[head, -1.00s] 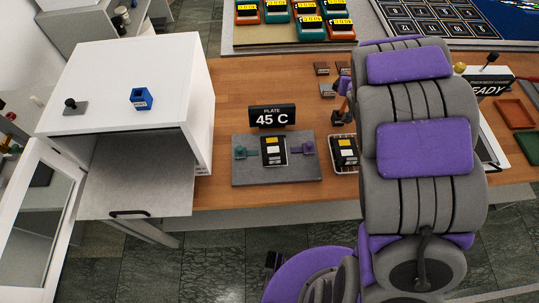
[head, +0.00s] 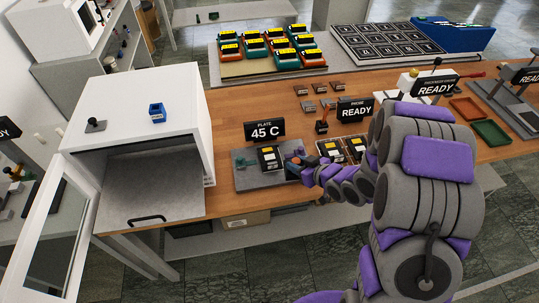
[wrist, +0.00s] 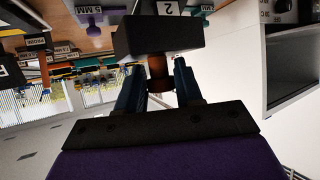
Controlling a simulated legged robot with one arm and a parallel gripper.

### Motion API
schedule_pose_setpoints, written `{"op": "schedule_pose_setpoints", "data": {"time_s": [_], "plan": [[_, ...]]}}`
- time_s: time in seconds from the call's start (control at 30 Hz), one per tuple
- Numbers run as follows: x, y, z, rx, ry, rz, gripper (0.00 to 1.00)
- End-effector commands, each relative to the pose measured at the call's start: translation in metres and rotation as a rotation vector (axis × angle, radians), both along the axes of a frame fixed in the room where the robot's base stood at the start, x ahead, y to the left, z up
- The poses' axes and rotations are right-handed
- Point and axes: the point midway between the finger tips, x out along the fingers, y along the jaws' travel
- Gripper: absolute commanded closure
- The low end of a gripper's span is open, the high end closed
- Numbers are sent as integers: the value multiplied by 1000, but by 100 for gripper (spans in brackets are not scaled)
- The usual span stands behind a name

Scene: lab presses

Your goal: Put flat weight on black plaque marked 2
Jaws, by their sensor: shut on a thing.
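In the wrist view my gripper (wrist: 158,88) is shut with its blue fingers around the brown knob of the flat weight (wrist: 160,37), a dark rectangular block. Beyond the block a white label reading 2 shows on the black plaque (wrist: 168,9); the block hides part of the plaque. In the head view the black plaque (head: 269,158), with yellow and white patches, lies on a grey plate by the sign "PLATE 45 C". My gripper (head: 293,165) is just right of this plaque there. Contact between weight and plaque cannot be told.
A purple clamp (wrist: 89,10) labelled 5 MM shows beside the plaque in the wrist view. A teal clamp (head: 243,162) is left of it in the head view. More black plaques (head: 330,150) lie to the right. The open white cabinet (head: 150,120) stands left.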

Motion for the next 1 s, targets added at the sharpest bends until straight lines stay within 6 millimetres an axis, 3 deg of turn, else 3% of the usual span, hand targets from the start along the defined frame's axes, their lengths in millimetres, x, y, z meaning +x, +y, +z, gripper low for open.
{"op": "schedule_pose_setpoints", "data": {"time_s": [0.13,0.27,1.0], "plan": [[-13,13,0,1,-4,73,100],[-14,21,-1,1,-7,100,100],[102,86,-14,-1,-6,104,100]]}}
